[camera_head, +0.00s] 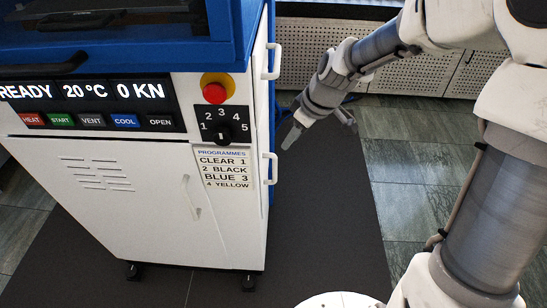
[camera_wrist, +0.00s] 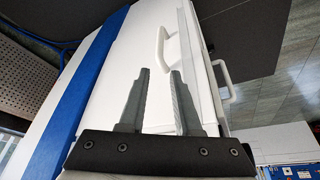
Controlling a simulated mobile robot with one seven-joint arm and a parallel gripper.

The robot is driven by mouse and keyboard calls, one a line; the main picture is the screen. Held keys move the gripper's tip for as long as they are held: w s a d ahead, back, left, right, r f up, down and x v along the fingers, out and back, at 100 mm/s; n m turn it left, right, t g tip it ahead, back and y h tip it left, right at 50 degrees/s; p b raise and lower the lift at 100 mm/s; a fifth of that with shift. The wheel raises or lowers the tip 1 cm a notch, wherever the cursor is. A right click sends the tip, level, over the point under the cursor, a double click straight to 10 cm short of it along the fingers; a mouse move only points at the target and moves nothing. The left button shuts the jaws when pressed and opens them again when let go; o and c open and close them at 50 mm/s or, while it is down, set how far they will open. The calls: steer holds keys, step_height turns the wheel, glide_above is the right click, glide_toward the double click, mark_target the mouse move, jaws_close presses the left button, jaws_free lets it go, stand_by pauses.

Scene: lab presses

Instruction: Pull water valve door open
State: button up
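A white lab press cabinet (camera_head: 120,190) stands on the left. Its narrow right side carries a white upper handle (camera_head: 273,61) and a white lower handle (camera_head: 270,168). No label in view says which panel is the water valve door; the side panels look closed. My gripper (camera_head: 320,127) is open and empty, in the air to the right of this side, apart from both handles. In the wrist view my gripper (camera_wrist: 159,74) has its fingers spread, pointing toward a white handle (camera_wrist: 162,47) on a white panel. Another white handle (camera_wrist: 224,78) lies to its right.
The press front has a display (camera_head: 85,92), a red stop button (camera_head: 215,92), a programme dial (camera_head: 226,127) and a front door handle (camera_head: 192,200). A dark mat (camera_head: 330,220) gives free floor right of the press. Perforated cabinets (camera_head: 310,60) stand behind.

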steer(key=b, duration=0.4)
glide_above(274, 179)
steer(key=f, duration=1.3)
steer(key=shift+w+f, duration=0.15)
steer(key=shift+w, duration=0.25)
jaws_close()
